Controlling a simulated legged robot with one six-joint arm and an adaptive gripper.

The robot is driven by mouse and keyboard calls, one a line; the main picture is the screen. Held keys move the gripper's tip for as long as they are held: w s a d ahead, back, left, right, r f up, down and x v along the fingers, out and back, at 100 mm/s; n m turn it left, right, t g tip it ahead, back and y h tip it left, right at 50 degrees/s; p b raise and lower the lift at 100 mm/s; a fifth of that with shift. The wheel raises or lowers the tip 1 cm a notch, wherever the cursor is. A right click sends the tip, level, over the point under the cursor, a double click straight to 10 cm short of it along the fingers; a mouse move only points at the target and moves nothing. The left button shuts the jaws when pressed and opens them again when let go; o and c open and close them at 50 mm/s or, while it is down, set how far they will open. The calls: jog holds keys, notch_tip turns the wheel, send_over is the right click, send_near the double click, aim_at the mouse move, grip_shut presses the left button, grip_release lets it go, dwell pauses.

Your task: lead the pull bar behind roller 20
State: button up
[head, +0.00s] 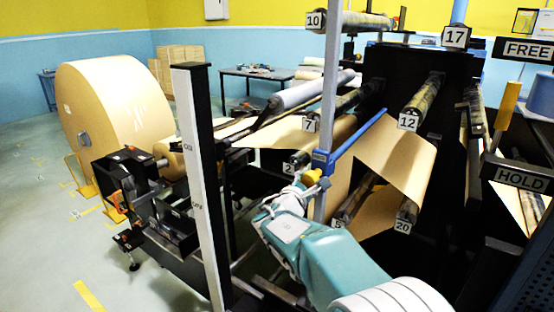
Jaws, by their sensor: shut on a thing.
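The pull bar (357,136) is a blue rod that slants up to the right in the head view, in front of the dark machine frame. Brown kraft paper (402,156) hangs to the right of its upper end and reaches down towards the rollers. Roller 20 (408,208), marked by a white label, is low at the right of the paper. My gripper (318,186) is at the bar's lower left end, shut on it, left of and above roller 20. The fingers are small and partly hidden by a grey post. I cannot tell how the paper joins the bar.
Roller 5 (349,208) is left of roller 20; roller 12 (421,98) is above. Rollers 7 (340,104) and 2 (299,160) are upper left. A grey post (329,90) stands near the gripper.

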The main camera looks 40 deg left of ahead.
jog(key=a+r, duration=0.3)
jog(key=a, duration=0.7)
jog(key=shift+r, duration=0.3)
jog(key=shift+s, duration=0.1)
jog(key=o, duration=1.3)
jog(key=shift+o, duration=0.2)
jog(key=shift+s, duration=0.15)
jog(key=s, duration=0.8)
jog(key=shift+s, duration=0.4)
